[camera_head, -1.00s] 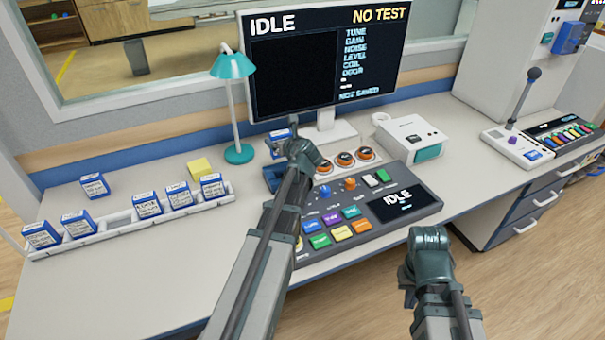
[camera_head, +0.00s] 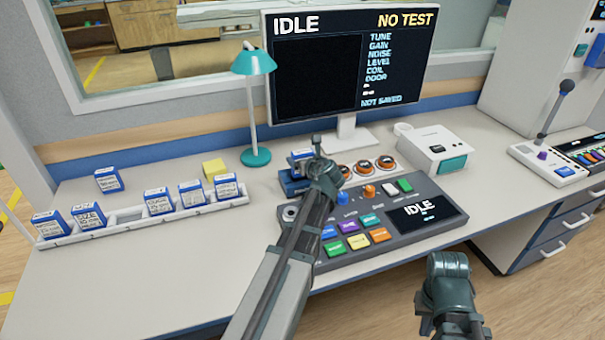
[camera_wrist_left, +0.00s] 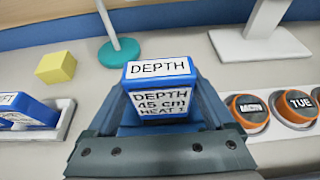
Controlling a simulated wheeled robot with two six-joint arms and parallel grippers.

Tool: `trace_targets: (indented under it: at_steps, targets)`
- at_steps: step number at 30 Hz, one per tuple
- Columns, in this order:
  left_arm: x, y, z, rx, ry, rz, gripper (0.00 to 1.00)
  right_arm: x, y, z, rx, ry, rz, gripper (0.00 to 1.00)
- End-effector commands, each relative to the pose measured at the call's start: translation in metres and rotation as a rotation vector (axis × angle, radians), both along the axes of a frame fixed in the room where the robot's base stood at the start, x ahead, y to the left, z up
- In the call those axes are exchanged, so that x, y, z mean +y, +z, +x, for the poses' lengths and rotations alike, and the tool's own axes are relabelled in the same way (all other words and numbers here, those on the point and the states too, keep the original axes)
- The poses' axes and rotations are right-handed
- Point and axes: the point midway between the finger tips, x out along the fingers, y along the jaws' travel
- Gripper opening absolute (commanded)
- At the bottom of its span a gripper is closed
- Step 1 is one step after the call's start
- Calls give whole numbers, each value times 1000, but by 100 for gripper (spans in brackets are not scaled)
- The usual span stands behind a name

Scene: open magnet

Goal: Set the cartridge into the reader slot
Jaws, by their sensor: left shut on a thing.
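A white-and-blue cartridge (camera_head: 301,156), labelled DEPTH 45 cm HEAT 1 in the left wrist view (camera_wrist_left: 160,70), stands upright at the dark blue reader (camera_head: 291,184) on the left rear of the console. My left gripper (camera_head: 323,172) is shut on this cartridge from the near side. In the head view the cartridge's lower part meets the reader's top. The gripper partly hides this spot, so I cannot tell how deep the cartridge sits. My right gripper (camera_head: 447,266) hangs empty in front of the desk at the lower right; its fingertips are not clear.
A white rack (camera_head: 130,222) holds several similar cartridges at left. A loose cartridge (camera_head: 109,179), a yellow block (camera_head: 214,169) and a teal lamp (camera_head: 256,157) stand behind it. The console (camera_head: 375,228) has buttons and orange knobs. The monitor (camera_head: 350,60) reads IDLE, NO TEST.

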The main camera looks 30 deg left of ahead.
Motion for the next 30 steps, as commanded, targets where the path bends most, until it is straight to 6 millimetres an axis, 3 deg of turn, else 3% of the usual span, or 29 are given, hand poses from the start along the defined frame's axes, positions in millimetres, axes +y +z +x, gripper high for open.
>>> trace_targets:
  at_steps: [12, 24, 25, 27, 30]
  targets:
    - [0, -39, 0, 0, 0, 0, 28, 0, -39, 0, 0, 0, 0, 0]
    - [0, -40, 0, 0, 0, 0, 28, 0, -41, 0, 0, 0, 0, 0]
    - [0, -40, 0, 0, 0, 0, 89, 0, -40, 0, 0, 0, 0, 0]
    - [0, -39, 0, 0, 0, 0, 100, 0, -39, 0, 0, 0, 0, 0]
    - [0, -39, 0, 0, 0, 0, 100, 0, -39, 0, 0, 0, 0, 0]
